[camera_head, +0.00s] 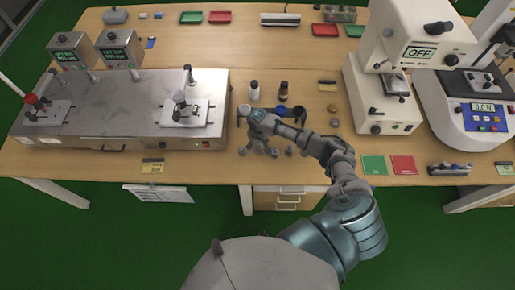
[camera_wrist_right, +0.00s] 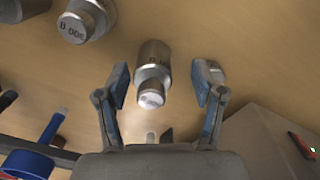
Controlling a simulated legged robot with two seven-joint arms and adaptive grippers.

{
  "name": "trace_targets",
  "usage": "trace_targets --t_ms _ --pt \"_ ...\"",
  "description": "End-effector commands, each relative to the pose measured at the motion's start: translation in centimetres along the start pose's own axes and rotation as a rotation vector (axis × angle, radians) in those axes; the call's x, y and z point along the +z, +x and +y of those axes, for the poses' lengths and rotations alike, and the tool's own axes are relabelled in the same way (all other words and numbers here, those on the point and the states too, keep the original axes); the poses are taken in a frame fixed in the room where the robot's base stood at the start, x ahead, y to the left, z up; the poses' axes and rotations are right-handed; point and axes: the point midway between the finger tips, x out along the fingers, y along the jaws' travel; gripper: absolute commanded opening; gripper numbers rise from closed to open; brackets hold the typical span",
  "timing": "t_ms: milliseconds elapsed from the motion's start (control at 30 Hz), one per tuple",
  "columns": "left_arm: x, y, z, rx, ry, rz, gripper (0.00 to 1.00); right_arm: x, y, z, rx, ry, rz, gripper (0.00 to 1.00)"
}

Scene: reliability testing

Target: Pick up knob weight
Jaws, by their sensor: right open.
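My right gripper (camera_head: 249,117) is over the middle of the table, just right of the steel test bench. In the right wrist view, its two fingers (camera_wrist_right: 165,82) are open. A silver knob weight (camera_wrist_right: 153,68) stands between them, nearer the left finger, with a visible gap on each side. A smaller metal weight (camera_wrist_right: 211,70) is partly hidden behind the right finger. Larger weights (camera_wrist_right: 82,20) show at the upper left, one with printed digits. In the head view, small grey weights (camera_head: 289,151) lie near the table's front edge, below the gripper. My left gripper is out of view.
The steel test bench (camera_head: 130,95) is close on the left. Bottles (camera_head: 254,91) stand behind the gripper. A white tester reading OFF (camera_head: 420,52) stands on the right. Green (camera_head: 374,165) and red (camera_head: 404,165) pads lie at the front right.

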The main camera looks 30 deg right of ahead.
Motion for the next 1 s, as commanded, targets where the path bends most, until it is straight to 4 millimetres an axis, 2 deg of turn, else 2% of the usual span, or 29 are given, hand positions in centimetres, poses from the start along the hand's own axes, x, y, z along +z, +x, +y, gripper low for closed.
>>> trace_targets --t_ms 267,367,500,533,567,1000 --pt "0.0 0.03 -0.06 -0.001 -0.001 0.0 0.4 0.06 0.49 0.12 0.0 0.0 0.001 0.68" --pt "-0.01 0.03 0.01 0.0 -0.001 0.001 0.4 0.05 0.45 0.02 0.001 0.0 0.001 0.45" --pt "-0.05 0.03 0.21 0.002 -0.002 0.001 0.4 0.04 0.4 -0.13 0.003 0.0 0.0 0.1" --pt "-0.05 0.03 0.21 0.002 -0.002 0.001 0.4 0.04 0.39 -0.17 0.003 0.0 0.0 0.03" --pt "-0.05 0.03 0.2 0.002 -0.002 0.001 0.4 0.04 0.38 -0.21 0.003 0.0 0.0 0.0" --pt "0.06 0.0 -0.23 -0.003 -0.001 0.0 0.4 -0.05 -0.23 0.06 0.0 0.001 0.004 0.0"
